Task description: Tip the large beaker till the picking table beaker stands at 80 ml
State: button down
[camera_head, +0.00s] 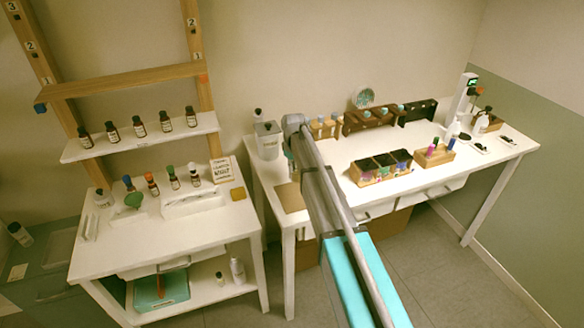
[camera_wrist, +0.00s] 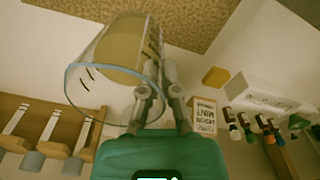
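The large beaker (camera_wrist: 80,85) is clear glass with dark graduation marks. In the wrist view its open rim faces the camera, and a tan fill or tan surface shows through its wall; I cannot tell which. My gripper (camera_wrist: 160,88) is at the beaker's side and appears shut on its wall, though the glass and finger pads partly hide the contact. In the head view my arm covers the gripper and the held beaker. I cannot make out the picking table beaker or its level in either view.
A brown mat (camera_head: 290,197) lies at the left end of the right table (camera_head: 335,165). A grey container (camera_head: 268,140) stands behind it. Wooden racks (camera_head: 378,116) and boxes of bottles (camera_head: 380,166) fill the table's back and middle. The left table (camera_head: 135,245) holds bottles and a small sign (camera_head: 221,169).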

jog(key=shift+s+d+r+t+y, duration=0.3)
jog(key=shift+d+y, duration=0.2)
jog(key=shift+y, duration=0.2)
dwell(0.5)
jog(key=shift+s+d+r+t+y+b, duration=0.1)
jog(key=shift+s+d+t+y+b, duration=0.3)
jog(key=shift+d+y, duration=0.35)
jog(key=shift+s+d+r+t+y+b, duration=0.1)
jog(key=shift+s+d+t+y+b, duration=0.15)
jog(key=shift+d+t+y, duration=0.45)
dwell(1.3)
jog(key=shift+s+d+r+y, duration=0.2)
jog(key=shift+d+r+y, duration=0.1)
jog(key=shift+r+y, duration=0.2)
jog(key=shift+s+d+r+y, duration=0.15)
jog(key=shift+d+r+y, duration=0.2)
jog(key=shift+y, duration=0.2)
dwell(1.2)
jog(key=shift+s+d+r+t+y+b, duration=0.15)
jog(key=shift+r+t+y+b, duration=0.2)
jog(key=shift+y, duration=0.2)
jog(key=shift+s+d+r+t+y+b, duration=0.15)
jog(key=shift+r+t+y+b, duration=0.15)
jog(key=shift+y+b, duration=0.2)
dwell(0.7)
